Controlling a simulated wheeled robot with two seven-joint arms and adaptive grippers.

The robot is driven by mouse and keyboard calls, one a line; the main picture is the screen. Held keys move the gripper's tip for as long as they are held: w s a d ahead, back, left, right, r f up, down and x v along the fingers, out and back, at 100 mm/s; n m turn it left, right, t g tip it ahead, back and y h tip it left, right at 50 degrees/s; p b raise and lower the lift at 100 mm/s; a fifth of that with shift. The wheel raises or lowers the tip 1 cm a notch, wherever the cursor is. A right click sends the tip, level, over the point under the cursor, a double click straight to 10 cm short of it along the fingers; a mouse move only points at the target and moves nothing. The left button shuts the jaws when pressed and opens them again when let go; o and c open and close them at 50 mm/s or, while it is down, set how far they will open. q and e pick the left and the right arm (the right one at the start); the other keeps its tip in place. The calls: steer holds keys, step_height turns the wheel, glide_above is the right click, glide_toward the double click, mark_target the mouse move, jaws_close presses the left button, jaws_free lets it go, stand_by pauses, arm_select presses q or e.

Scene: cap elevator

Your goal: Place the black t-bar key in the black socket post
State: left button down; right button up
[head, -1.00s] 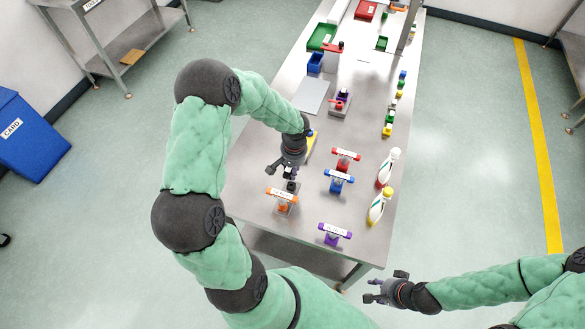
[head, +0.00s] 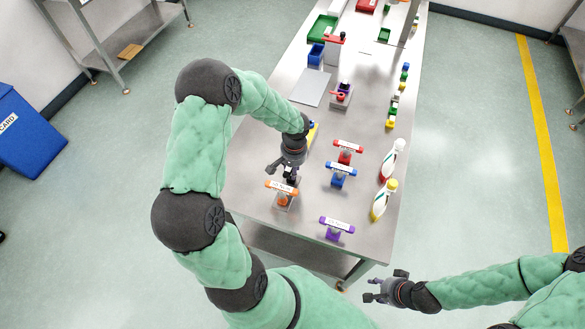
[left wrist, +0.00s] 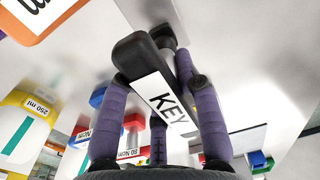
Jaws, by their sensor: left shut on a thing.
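My left gripper (head: 284,170) is over the table, just behind the orange T-bar piece (head: 282,187). In the left wrist view its purple fingers (left wrist: 160,112) are shut on the black t-bar key (left wrist: 143,60), which carries a white KEY label. The key's bar is between the fingers, and a dark round stem shows beyond it, against a grey plate (left wrist: 152,12). The black socket post cannot be told apart from the stem, so I cannot tell whether the key is in it. My right gripper (head: 385,288) is open and empty, off the table's front right corner.
Red (head: 348,146), blue (head: 339,170) and purple (head: 336,226) T-bar pieces stand to the right on the table. Two spray bottles (head: 392,160) (head: 384,199) stand near the right edge. A grey plate (head: 310,87) and coloured blocks (head: 395,105) lie further back.

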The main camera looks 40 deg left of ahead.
arm_select(q)
steer(key=shift+f+b, duration=0.5)
steer(key=shift+b, duration=0.05)
stand_by(0.4)
steer(key=c, duration=0.8)
jaws_free()
steer(key=r, duration=1.2)
steer(key=shift+w+d, duration=0.1)
steer(key=shift+d, duration=0.1)
